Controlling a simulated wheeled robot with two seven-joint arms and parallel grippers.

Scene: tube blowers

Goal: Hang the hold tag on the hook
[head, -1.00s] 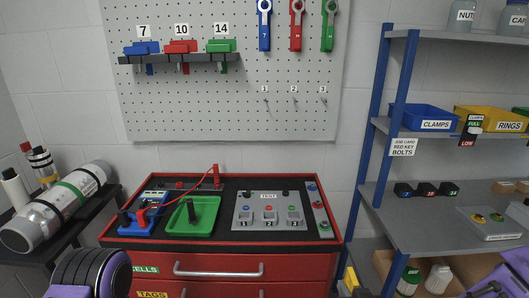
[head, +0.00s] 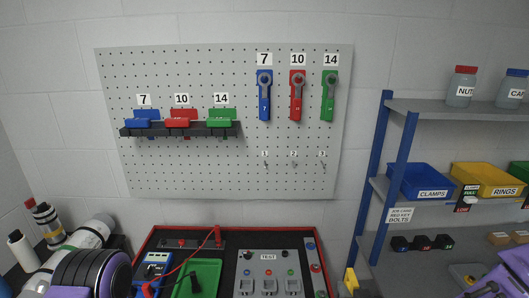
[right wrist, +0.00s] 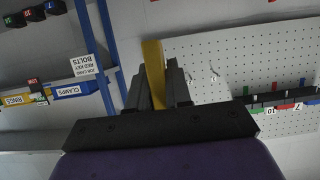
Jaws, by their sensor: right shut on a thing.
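My right gripper (head: 357,287) shows at the bottom edge of the head view, right of the red bench. It is shut on a yellow strip-like piece, seemingly the hold tag (head: 350,279). In the right wrist view, the tag (right wrist: 153,70) stands up between the dark fingers (right wrist: 158,88); its lettering cannot be read. Three small hooks, numbered 1 (head: 266,163), 2 (head: 294,163) and 3 (head: 323,163), are on the lower right of the pegboard. The tag is below and right of them, apart from them. My left gripper is out of view.
The pegboard (head: 180,175) also carries a dark rack (head: 160,132) with coloured blocks and three hanging wrenches (head: 297,100). A blue-posted shelf (head: 398,150) with bins stands right. The red bench (head: 320,235) holds a green tray and test panel. Wall space between pegboard and shelf is clear.

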